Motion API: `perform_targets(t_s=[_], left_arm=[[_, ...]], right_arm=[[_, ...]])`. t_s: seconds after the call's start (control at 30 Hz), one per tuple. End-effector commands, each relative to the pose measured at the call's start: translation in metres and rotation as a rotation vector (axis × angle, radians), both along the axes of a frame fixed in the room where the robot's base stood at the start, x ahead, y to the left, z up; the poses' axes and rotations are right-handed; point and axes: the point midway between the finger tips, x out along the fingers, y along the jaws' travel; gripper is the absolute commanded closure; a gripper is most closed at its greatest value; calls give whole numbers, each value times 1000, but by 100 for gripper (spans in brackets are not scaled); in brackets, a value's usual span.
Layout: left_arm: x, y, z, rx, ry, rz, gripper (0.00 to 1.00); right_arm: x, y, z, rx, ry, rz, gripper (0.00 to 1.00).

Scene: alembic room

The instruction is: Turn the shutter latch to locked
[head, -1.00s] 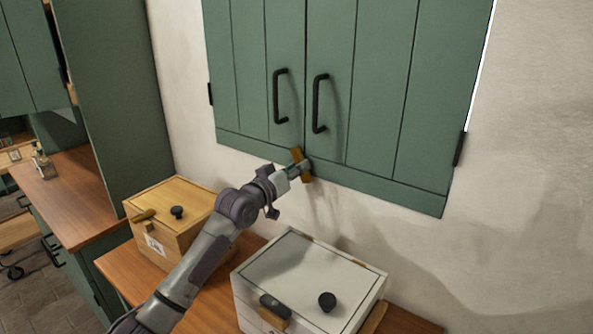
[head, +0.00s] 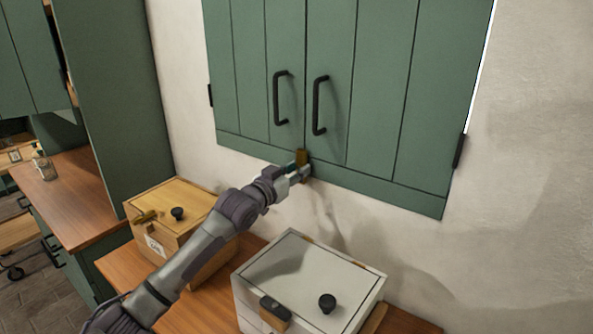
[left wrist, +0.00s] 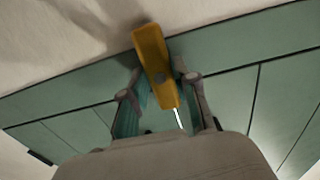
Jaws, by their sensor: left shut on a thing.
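The green shutters (head: 335,90) hang closed on the wall, with two black handles. The shutter latch (head: 302,158) is a small brass-yellow bar at the bottom edge where the two shutters meet. In the head view it stands near upright, partly hidden by my gripper. My left gripper (head: 298,173) is at the latch, coming from the lower left. In the left wrist view the yellow latch (left wrist: 152,55) lies between the two fingers of my left gripper (left wrist: 160,100), which are shut on it. The latch looks slightly tilted there. My right gripper is not in view.
Below the shutters a wooden counter (head: 120,267) carries a wooden box (head: 190,195) with a black knob and a white box (head: 300,265) with a black knob. A tall green cabinet (head: 105,90) stands at the left. The wall beside the shutters is clear.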

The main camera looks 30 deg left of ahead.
Motion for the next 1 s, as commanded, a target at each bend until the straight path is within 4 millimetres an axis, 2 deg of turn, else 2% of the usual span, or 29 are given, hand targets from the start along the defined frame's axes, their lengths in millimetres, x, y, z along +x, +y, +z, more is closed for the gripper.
perform_targets(t_s=[0.27,0.3,0.43,0.77,0.87,1.0], left_arm=[[0,0,-1,7,2,1,100],[0,0,-1,7,2,1,68],[0,0,-1,5,1,1,46],[-2,0,0,3,1,0,46],[-9,2,-2,3,2,1,46],[-33,4,-2,7,1,0,46]], right_arm=[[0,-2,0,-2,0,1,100],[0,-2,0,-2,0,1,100],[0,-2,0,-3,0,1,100],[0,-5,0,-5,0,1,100],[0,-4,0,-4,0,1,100],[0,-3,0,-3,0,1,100]])
